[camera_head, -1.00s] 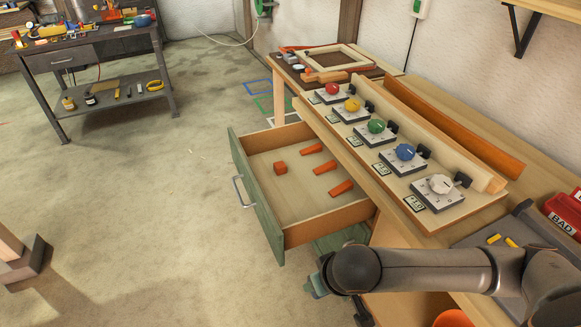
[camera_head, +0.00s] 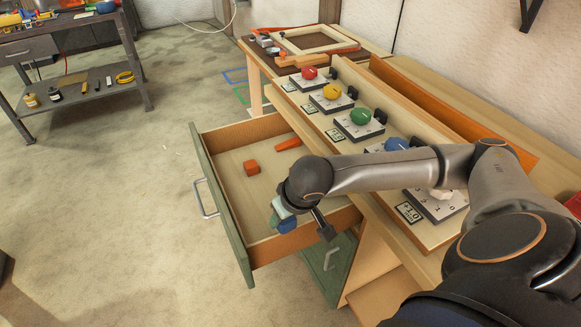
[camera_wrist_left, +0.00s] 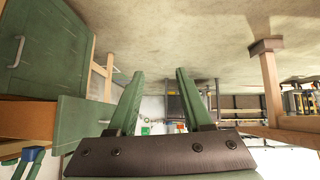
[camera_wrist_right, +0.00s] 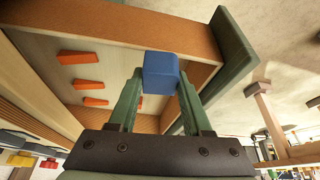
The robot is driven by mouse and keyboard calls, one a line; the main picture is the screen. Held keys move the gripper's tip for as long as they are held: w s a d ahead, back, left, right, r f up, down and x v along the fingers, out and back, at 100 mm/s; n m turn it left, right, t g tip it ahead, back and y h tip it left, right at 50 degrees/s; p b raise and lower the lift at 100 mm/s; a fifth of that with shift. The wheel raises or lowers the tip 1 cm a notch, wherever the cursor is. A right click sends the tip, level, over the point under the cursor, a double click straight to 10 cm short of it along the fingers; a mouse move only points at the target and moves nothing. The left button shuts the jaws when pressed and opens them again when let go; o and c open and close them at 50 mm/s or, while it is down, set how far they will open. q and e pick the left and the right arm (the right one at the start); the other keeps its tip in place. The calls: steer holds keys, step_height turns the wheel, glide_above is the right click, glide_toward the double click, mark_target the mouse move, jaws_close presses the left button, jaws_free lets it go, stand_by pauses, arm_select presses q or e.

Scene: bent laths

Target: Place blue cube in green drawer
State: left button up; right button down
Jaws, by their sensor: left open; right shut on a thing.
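The blue cube (camera_wrist_right: 161,73) is clamped between the green fingers of my right gripper (camera_wrist_right: 160,82). In the head view the cube (camera_head: 288,226) hangs below my right gripper (camera_head: 282,212), in line with the near side wall of the open green drawer (camera_head: 222,205). Its height over that wall is hard to judge. The drawer's wooden inside shows behind the cube in the right wrist view, with its green front (camera_wrist_right: 238,45) at the right. My left gripper (camera_wrist_left: 158,75) is open and empty; it is out of the head view.
The bench with coloured knobs (camera_head: 360,118) stands right of the drawer. A closed green front (camera_head: 330,265) is below.

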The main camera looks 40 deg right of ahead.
steer(key=w+d+m+b, duration=0.1)
steer(key=w+d+b, duration=0.2)
steer(key=d, duration=0.2)
steer(key=b, duration=0.1)
glide_toward(266, 198)
steer(key=shift+w+a+f+h, duration=0.1)
steer(key=shift+w+f+h, duration=0.2)
steer(key=shift+w+f, duration=0.85)
steer(key=shift+f+b, duration=0.35)
steer(key=shift+f, duration=1.25)
arm_select(q)
steer(key=f, duration=0.1)
steer(key=w+d+f, duration=0.1)
steer(key=f, duration=0.2)
steer(key=shift+w+d, duration=0.15)
steer(key=shift+w, duration=0.1)
arm_select(e)
steer(key=shift+f, duration=0.2)
arm_select(q)
steer(key=shift+f, duration=0.1)
arm_select(e)
steer(key=shift+c, duration=1.7)
jaws_free()
steer(key=shift+r, duration=0.1)
